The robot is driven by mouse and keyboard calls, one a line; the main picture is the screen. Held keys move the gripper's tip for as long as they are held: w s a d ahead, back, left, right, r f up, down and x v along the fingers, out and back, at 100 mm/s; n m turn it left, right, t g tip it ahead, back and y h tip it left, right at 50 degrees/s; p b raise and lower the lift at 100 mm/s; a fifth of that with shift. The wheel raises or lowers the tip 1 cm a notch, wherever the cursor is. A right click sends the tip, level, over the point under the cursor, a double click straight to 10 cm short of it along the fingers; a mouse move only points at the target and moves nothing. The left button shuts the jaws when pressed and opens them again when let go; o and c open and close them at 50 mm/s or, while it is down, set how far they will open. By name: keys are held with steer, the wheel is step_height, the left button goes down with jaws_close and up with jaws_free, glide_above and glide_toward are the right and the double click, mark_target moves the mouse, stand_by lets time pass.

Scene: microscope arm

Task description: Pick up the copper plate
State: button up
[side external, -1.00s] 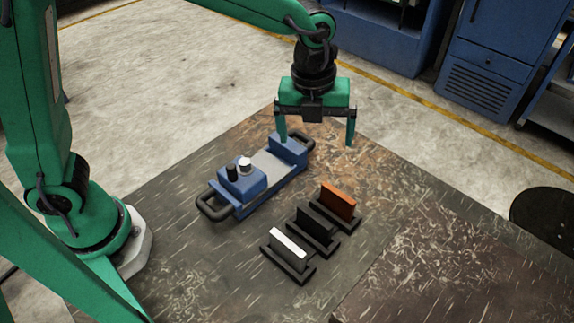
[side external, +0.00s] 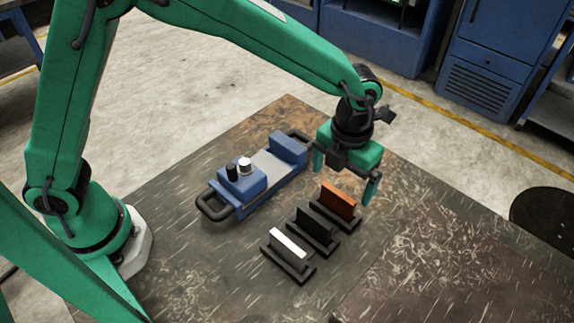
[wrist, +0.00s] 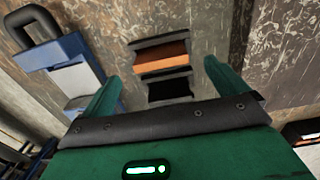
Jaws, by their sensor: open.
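The copper plate (side external: 338,200) is orange-brown and stands upright in a black holder, the farthest of three in a row. My gripper (side external: 344,184) is open and empty. In the side view it hovers just above and behind the copper plate, with its two fingers apart. In the wrist view the copper plate (wrist: 162,56) lies ahead, between the lines of the two open fingers (wrist: 160,80). I cannot see the gripper touching the plate.
A black plate (side external: 316,224) and a white plate (side external: 288,244) stand in holders beside the copper one. A blue device (side external: 262,170) with black handles lies to their left. The worn metal table (side external: 420,250) is clear to the right.

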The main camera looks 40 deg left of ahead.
mark_target(340, 192)
steer(key=shift+f, duration=2.8)
steer(key=shift+r, duration=0.1)
steer(key=c, duration=1.7)
steer(key=shift+w+r, duration=0.1)
steer(key=shift+c, duration=0.2)
steer(key=shift+r, duration=0.85)
step_height(340, 192, up, 2)
steer(key=shift+r, duration=0.2)
steer(key=s+d+r, duration=0.4)
steer(key=s+r, duration=0.2)
steer(key=s, duration=0.4)
steer(key=shift+s+d+r, duration=0.35)
steer(key=shift+s+d, duration=0.05)
